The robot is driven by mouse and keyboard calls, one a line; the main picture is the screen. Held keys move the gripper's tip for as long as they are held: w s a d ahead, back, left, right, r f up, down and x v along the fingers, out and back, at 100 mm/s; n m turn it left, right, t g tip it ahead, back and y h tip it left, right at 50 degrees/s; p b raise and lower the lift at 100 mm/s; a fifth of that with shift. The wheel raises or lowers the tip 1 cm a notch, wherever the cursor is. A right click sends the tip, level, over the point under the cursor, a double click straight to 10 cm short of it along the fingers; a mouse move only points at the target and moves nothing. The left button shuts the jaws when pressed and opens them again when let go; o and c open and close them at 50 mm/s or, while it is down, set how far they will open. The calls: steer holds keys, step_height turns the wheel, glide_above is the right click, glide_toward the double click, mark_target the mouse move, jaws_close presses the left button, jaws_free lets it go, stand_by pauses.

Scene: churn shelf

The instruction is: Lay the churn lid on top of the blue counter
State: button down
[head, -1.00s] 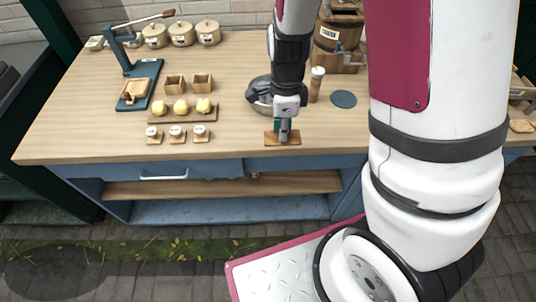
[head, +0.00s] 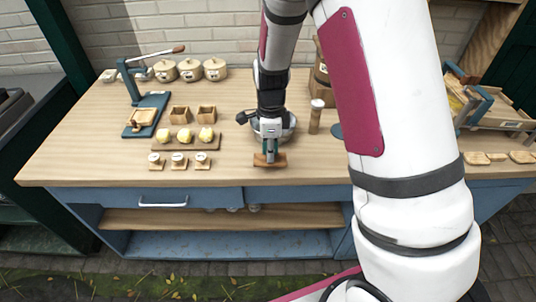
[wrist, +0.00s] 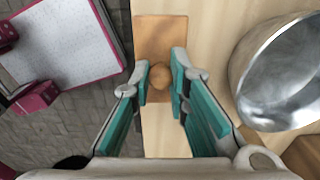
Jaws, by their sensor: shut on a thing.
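The churn lid appears to be the small rectangular wooden plate (head: 270,161) with a round knob, near the front edge of the blue counter's wooden top (head: 225,150). In the wrist view the lid (wrist: 160,32) lies along the counter's edge, with its knob between my fingers. My gripper (head: 270,148) points down and is shut on the knob; its fingertips also show in the wrist view (wrist: 160,82). I cannot tell whether the plate touches the top or hangs just above it. The wooden churn (head: 321,68) stands behind, mostly hidden by my arm.
A metal pan (wrist: 285,75) sits right behind the lid. To the left are a board with yellow lumps (head: 187,139), several small stamps (head: 178,162) and a blue press (head: 147,115). A wooden cylinder (head: 315,117) stands to the right. The front right top looks clear.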

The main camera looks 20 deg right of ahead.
steer(key=shift+w+f, duration=0.1)
steer(key=shift+w, duration=0.9)
steer(key=shift+f, duration=0.15)
steer(key=shift+w+f, duration=0.1)
steer(key=shift+f, duration=1.5)
steer(key=shift+f, duration=0.1)
steer(key=shift+f, duration=0.1)
steer(key=c, duration=1.5)
jaws_free()
steer(key=shift+c, duration=0.2)
